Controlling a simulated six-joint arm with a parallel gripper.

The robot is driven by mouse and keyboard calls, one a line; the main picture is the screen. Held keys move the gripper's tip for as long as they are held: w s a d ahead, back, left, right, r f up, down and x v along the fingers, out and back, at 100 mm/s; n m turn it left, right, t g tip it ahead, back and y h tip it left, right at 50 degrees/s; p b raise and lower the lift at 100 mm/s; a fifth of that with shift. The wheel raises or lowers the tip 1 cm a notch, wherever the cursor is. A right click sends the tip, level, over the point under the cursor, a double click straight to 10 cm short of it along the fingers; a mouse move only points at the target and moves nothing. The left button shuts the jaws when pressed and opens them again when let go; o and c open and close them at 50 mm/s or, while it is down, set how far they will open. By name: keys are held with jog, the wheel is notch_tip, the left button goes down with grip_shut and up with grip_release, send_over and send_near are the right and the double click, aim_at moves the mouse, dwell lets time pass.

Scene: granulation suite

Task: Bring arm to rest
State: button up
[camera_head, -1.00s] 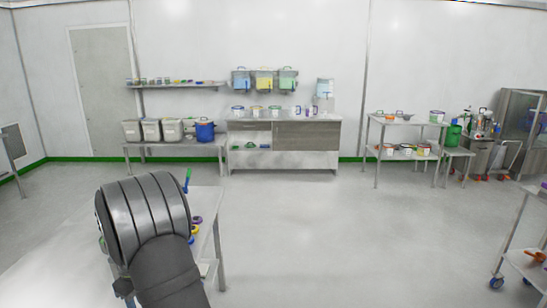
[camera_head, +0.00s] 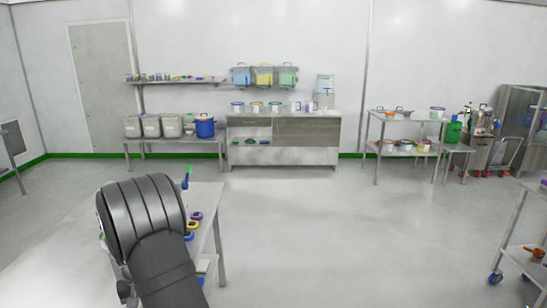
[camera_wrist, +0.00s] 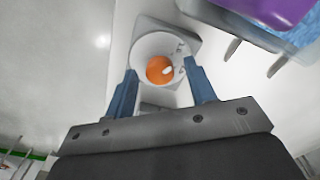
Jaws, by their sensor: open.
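My gripper (camera_wrist: 160,72) shows in the wrist view with its two blue fingers spread apart. Beyond and between the fingertips is a white round container (camera_wrist: 148,44) with an orange thing (camera_wrist: 159,69) inside it and a small white piece on that. I cannot tell whether the fingers touch the container; nothing is clamped between them. In the head view my dark arm covers part of a metal table (camera_head: 208,195) at lower left, and my gripper is hidden there.
Small coloured round items (camera_head: 192,226) lie along the table's right side. A purple and blue object (camera_wrist: 285,12) fills the wrist view's upper right corner. A wheeled cart (camera_head: 518,250) stands at right. The central floor (camera_head: 330,230) is clear. Benches and a cabinet (camera_head: 305,133) line the back wall.

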jog(key=m, duration=0.5)
jog(key=shift+r, duration=0.65)
jog(key=shift+f, duration=0.1)
jog(key=shift+f, duration=0.65)
jog(key=n, duration=0.6)
jog(key=shift+r, duration=0.1)
jog(key=shift+n, duration=1.7)
